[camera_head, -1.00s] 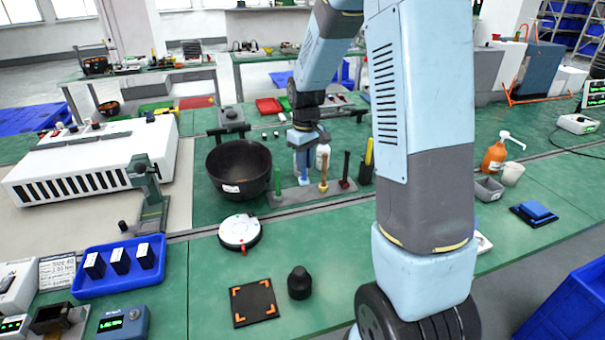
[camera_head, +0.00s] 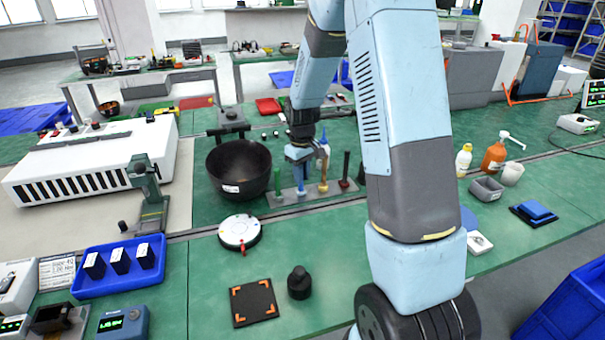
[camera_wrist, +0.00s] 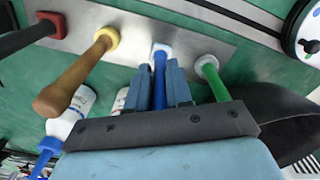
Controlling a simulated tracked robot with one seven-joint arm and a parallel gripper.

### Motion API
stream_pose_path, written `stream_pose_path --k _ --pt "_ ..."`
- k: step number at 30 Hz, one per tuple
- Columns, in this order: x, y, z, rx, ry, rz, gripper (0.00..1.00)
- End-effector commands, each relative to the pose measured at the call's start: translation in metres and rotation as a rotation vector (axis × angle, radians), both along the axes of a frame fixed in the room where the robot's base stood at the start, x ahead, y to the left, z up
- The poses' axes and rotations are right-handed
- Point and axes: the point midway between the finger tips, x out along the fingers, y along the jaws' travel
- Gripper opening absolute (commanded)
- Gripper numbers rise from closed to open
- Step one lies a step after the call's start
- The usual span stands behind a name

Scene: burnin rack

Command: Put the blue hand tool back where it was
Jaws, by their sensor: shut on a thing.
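The blue hand tool (camera_wrist: 160,78) stands upright between the fingers of my gripper (camera_wrist: 164,92), which is shut on it. Its lower end meets a pale collar on the grey rack plate (camera_wrist: 225,45), between the green tool (camera_wrist: 213,82) and the orange-brown tool (camera_wrist: 75,75). I cannot tell whether it is fully seated. In the head view the blue tool shows below my gripper (camera_head: 298,158), on the rack strip with the green, orange-brown and dark red tools. My gripper hides its upper part.
A black bowl (camera_head: 238,170) stands close left of the rack. Bottles stand just behind it, one with a blue top (camera_wrist: 48,145). A dark red tool (camera_wrist: 32,32) stands at the rack's far end. A round white device (camera_head: 240,231) lies in front.

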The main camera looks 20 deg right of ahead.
Motion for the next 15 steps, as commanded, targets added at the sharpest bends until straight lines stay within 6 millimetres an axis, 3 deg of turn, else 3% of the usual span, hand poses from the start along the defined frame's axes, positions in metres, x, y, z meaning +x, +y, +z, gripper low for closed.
stream_pose_path --k 1,2,9,15 --pt "-0.0002 0.0 -0.0016 0.0 0.001 0.0 0.0" --pt "-0.0001 0.0 -0.0012 0.0 0.001 0.0 0.23" --pt "-0.0002 0.0002 -0.001 0.0 0.001 0.0 0.45" --pt "-0.0002 0.0004 -0.0009 0.0 0.001 0.001 0.45"
